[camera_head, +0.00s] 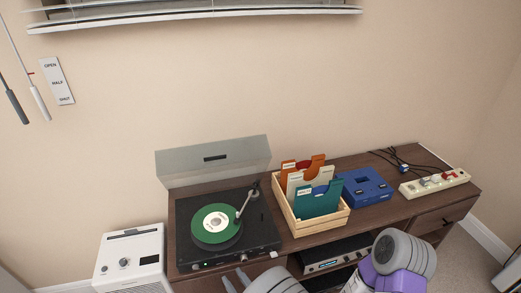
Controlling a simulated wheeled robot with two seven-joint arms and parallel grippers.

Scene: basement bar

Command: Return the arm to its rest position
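My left gripper (235,279) shows at the bottom edge, in front of the turntable cabinet. Its two grey fingertips stand apart with nothing seen between them; the rest of it is mostly cut off by the frame. My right arm shows at the lower right as grey and purple links in front of the cabinet. Its gripper is not seen.
A wooden crate (294,226) of record sleeves, a blue box (366,187) and a power strip (434,184) stand on the brown cabinet (400,212). A white appliance (130,258) stands left of it. A receiver (335,256) sits on the shelf below.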

